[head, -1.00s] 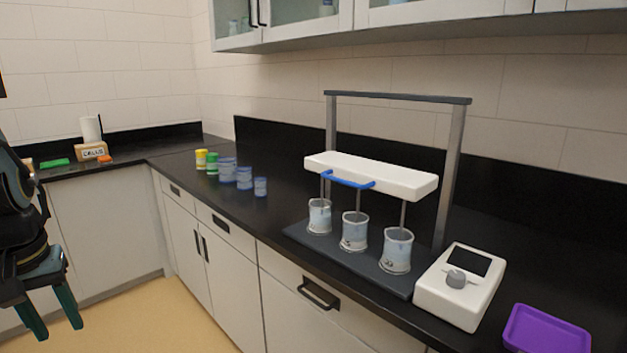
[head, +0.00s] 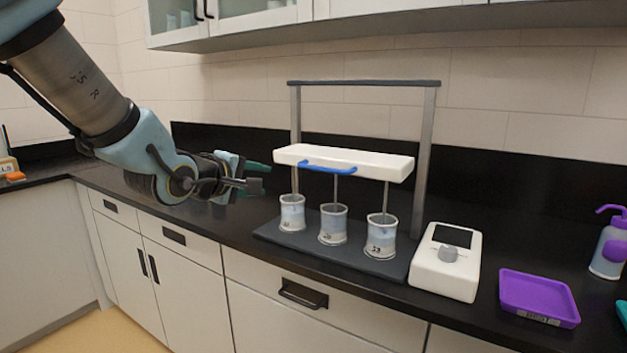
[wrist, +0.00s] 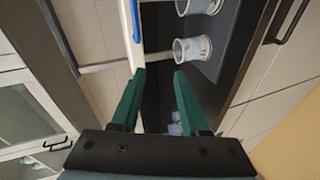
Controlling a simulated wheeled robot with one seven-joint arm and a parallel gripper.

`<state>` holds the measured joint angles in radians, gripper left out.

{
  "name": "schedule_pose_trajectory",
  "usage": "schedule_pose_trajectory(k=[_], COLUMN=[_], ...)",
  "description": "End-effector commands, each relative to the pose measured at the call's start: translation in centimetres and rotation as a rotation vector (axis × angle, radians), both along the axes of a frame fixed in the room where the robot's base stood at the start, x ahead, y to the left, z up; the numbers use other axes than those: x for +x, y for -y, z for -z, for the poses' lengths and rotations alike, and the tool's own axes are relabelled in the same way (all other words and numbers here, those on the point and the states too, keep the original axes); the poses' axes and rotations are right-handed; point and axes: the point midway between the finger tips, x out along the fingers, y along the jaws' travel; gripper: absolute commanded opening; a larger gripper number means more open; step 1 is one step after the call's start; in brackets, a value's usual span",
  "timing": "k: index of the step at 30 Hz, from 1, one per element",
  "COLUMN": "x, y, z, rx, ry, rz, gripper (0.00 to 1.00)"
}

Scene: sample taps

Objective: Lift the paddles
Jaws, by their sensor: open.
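A white bar (head: 375,164) with a blue handle (head: 331,169) on its front hangs on a grey frame. Three thin paddle rods (head: 336,189) run down from the bar into three beakers (head: 333,224); the paddle ends are hidden. My gripper (head: 254,178) is open and empty, just left of the bar's left end and apart from the handle. In the wrist view its green fingers (wrist: 159,76) are spread. There the blue handle (wrist: 137,18) shows beyond the left fingertip, and a beaker (wrist: 191,50) beyond the right one.
The beakers stand on a dark base plate (head: 290,238). A white control box (head: 447,275) with a knob stands right of it, then a purple tray (head: 538,296) and a wash bottle (head: 610,250). Wall cabinets (head: 240,18) hang above.

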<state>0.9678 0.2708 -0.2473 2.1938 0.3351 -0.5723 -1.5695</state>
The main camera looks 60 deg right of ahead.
Motion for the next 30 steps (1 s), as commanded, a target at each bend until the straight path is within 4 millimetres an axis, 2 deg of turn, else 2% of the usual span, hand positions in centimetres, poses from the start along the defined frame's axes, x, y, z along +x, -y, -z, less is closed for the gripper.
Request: schedule_pose_trajectory(k=[1,3,6,11,24,30], x=[-2.5,-4.8,-6.6,-6.9,-6.7,-6.7], y=[1.4,2.6,3.5,5.2,12.5,13.9], z=[-0.3,-1.1,-1.8,-1.7,-0.2,0.2], rx=[-0.042,-0.089,-0.121,-0.127,-0.126,-0.125], ry=[-0.043,-0.094,-0.135,-0.147,-0.144,-0.144], rz=[0.039,0.076,0.104,0.108,0.105,0.104], gripper=[0.45,0.45,0.45,0.45,0.45,0.45])
